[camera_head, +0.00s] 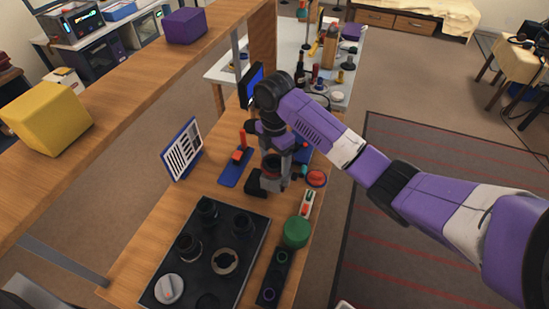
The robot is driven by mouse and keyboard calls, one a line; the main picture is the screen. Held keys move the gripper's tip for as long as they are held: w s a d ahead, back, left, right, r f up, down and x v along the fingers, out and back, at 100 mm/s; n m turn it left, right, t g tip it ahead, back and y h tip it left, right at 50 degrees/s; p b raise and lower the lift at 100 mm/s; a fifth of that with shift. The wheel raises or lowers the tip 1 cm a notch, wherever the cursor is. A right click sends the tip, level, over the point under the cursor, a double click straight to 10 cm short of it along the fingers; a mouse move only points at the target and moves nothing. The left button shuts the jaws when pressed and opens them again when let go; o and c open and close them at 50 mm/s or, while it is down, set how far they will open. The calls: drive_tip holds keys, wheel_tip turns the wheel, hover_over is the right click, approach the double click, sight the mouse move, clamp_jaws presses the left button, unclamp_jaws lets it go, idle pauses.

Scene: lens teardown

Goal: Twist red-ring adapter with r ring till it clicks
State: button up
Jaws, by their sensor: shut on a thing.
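My gripper (273,179) points down over the wooden bench, right of the blue base with the red piece. It is shut on a dark cylindrical part with a red band (271,162), which looks like the red-ring adapter. The fingers and wrist hide much of this part, and its contact with anything below cannot be made out. I cannot tell which ring is the r ring.
A black tray (245,292) with several dark lens parts and a pale knob stands in front. A striped chart (183,150) stands left. A wooden shelf (120,80) runs along the left.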

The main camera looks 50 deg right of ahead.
drive_tip(key=shift+r, duration=0.1)
drive_tip(key=shift+m+p, duration=0.35)
drive_tip(key=shift+m, duration=0.95)
drive_tip(key=shift+m, duration=0.6)
drive_tip(key=c, duration=0.5)
drive_tip(key=o, duration=2)
